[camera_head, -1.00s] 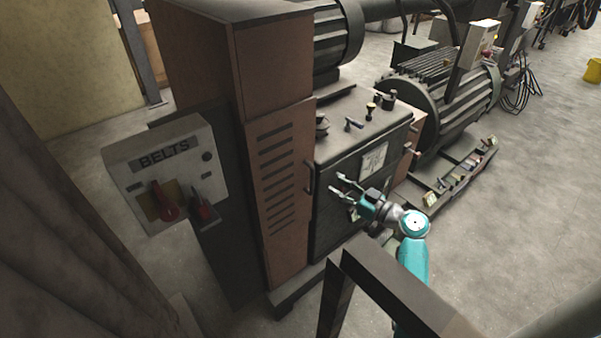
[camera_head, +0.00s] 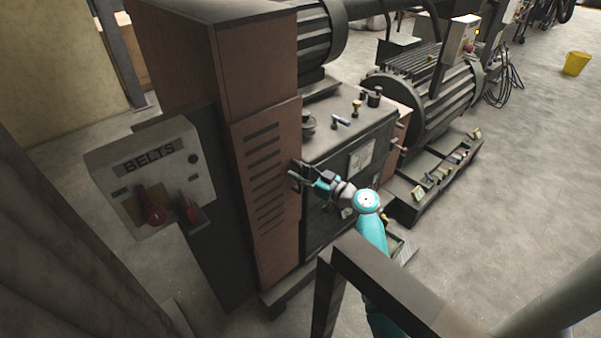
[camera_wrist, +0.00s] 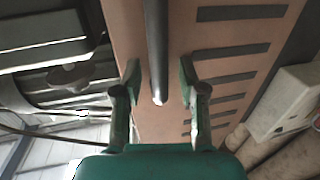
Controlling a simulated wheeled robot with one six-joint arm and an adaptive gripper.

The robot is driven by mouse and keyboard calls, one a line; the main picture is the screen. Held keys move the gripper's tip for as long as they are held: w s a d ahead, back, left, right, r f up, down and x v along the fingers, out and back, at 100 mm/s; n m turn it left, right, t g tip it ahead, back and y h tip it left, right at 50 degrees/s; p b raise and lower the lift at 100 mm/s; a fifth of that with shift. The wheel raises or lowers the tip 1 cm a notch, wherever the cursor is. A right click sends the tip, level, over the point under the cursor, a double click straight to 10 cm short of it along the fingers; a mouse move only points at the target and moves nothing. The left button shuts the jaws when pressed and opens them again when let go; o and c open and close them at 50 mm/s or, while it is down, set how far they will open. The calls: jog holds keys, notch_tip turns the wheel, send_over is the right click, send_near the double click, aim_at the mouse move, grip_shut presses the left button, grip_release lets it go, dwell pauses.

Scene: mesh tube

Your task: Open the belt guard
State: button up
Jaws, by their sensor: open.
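The belt guard (camera_head: 267,215) is a brown slotted panel on the tall machine cabinet and looks closed. Its slots also show in the wrist view (camera_wrist: 215,62). A dark bar handle (camera_wrist: 157,45) runs along the panel in the wrist view. My gripper (camera_head: 297,176) is at the guard's right edge, by the handle. In the wrist view my gripper (camera_wrist: 160,82) is open, with one finger on each side of the bar's lower end. I cannot tell whether a finger touches it. In the head view the fingers partly hide the handle.
A BELTS switch box (camera_head: 150,172) with red levers stands left of the guard. A dark cabinet (camera_head: 345,165) with knobs on top adjoins the guard's right side. A dark rail (camera_head: 395,290) crosses the front. Open floor (camera_head: 535,170) lies to the right.

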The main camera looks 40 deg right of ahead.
grip_shut()
jog(key=shift+s, duration=0.1)
jog(key=shift+s+a+m+h, duration=0.15)
jog(key=shift+s+m+h, duration=0.15)
jog(key=shift+s+h, duration=0.15)
jog(key=s+a+h, duration=0.1)
jog(key=s+a, duration=0.5)
jog(key=s, duration=0.3)
jog(key=shift+s+m, duration=0.4)
